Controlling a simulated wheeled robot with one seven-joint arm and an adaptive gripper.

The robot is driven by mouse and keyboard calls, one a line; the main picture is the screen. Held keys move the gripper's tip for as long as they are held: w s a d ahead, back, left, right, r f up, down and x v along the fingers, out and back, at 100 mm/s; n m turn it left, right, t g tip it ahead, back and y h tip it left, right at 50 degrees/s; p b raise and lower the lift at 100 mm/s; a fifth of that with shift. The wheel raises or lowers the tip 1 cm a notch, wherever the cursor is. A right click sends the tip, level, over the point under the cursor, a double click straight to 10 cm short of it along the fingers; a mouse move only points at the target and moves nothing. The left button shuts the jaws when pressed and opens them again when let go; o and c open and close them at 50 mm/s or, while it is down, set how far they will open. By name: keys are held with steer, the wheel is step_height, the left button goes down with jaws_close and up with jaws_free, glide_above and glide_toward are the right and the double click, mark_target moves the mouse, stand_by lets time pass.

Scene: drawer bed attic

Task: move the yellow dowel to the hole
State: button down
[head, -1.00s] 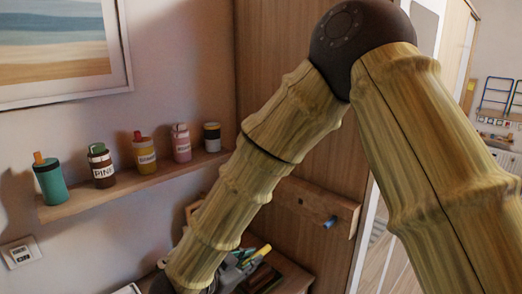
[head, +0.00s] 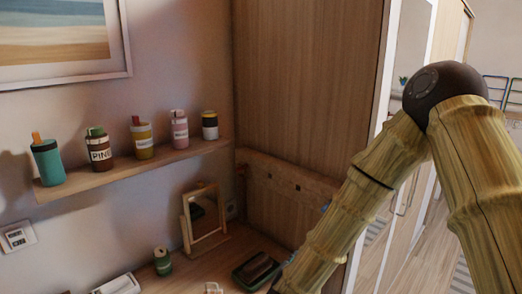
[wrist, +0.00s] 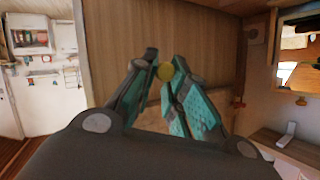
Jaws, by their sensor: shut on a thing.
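The yellow dowel (wrist: 166,71) shows end-on as a round yellow face between my fingertips in the wrist view. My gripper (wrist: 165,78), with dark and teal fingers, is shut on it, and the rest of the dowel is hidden. A wooden board (head: 285,207) with small dark holes (head: 297,188) is fixed low on the wardrobe side. A blue peg (head: 326,205) is at its right, partly hidden by my arm. I cannot tell how far the dowel is from a hole.
A shelf (head: 135,169) with several bottles runs along the left wall. The tall wooden wardrobe side (head: 305,90) rises behind the board.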

steer(key=s+d+f+n+y+b, duration=0.1)
steer(key=s+d+f, duration=0.1)
steer(key=f, duration=0.4)
steer(key=s+d+f+n+y+b, duration=0.1)
steer(key=s+d+f, duration=0.2)
steer(key=s+f, duration=0.2)
steer(key=s+d+f+n+y+b, duration=0.1)
steer(key=s+f, duration=0.3)
steer(key=f, duration=0.5)
steer(key=shift+d+f+t+y, duration=0.2)
steer(key=shift+d+t+y, duration=0.2)
steer(key=shift+d, duration=0.45)
steer(key=shift+a, duration=0.15)
